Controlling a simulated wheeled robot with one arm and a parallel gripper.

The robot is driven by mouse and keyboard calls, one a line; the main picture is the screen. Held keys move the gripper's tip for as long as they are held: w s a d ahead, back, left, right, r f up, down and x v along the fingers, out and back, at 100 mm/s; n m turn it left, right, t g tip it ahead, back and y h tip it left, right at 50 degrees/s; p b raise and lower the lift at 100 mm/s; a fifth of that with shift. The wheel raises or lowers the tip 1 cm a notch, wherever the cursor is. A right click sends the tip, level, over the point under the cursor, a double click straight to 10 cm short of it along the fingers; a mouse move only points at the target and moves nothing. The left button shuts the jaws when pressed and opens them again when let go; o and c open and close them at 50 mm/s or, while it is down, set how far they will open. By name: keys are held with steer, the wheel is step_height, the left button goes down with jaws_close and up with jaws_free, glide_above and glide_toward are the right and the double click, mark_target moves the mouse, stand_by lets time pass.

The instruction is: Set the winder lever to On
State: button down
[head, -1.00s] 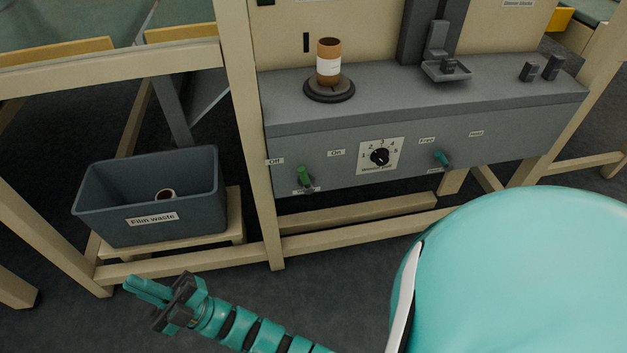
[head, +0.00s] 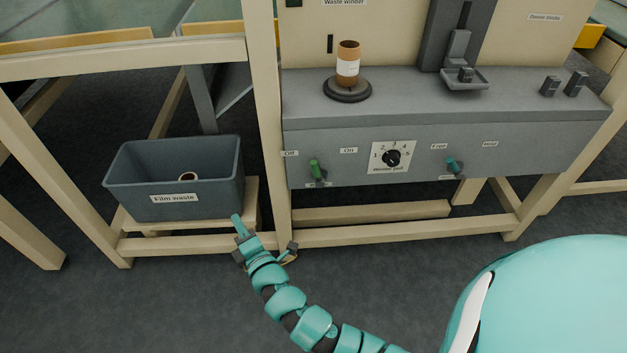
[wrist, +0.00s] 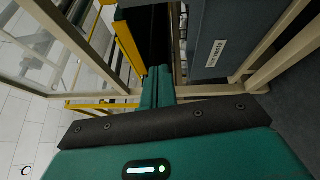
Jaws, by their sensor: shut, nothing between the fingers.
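The winder lever (head: 315,168) is a small green handle on the front of the grey machine box. It tilts up and to the left, towards the "Off" label (head: 290,154). The "On" label (head: 348,150) is to its right. My gripper (head: 237,219) is shut and empty, in front of the stand under the waste bin, below and to the left of the lever. In the wrist view my gripper's fingers (wrist: 158,88) are together. The lever is not visible in that view.
A dial (head: 391,158) and a teal lever (head: 453,166) by the "Free" label sit right of the green lever. A cardboard core (head: 347,64) stands on a spindle on top. The Film waste bin (head: 125,190) is at left. A beige post (head: 268,120) stands just left of the box.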

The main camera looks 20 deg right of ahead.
mark_target(317, 171)
steer(key=d+f+m+g+h, duration=0.1)
steer(key=d+m+h, duration=0.4)
steer(key=d+h, duration=0.5)
steer(key=d, duration=0.3)
steer(key=shift+d, duration=0.4)
steer(key=w+d, duration=0.7)
steer(key=w, duration=0.2)
steer(key=shift+r, duration=0.45)
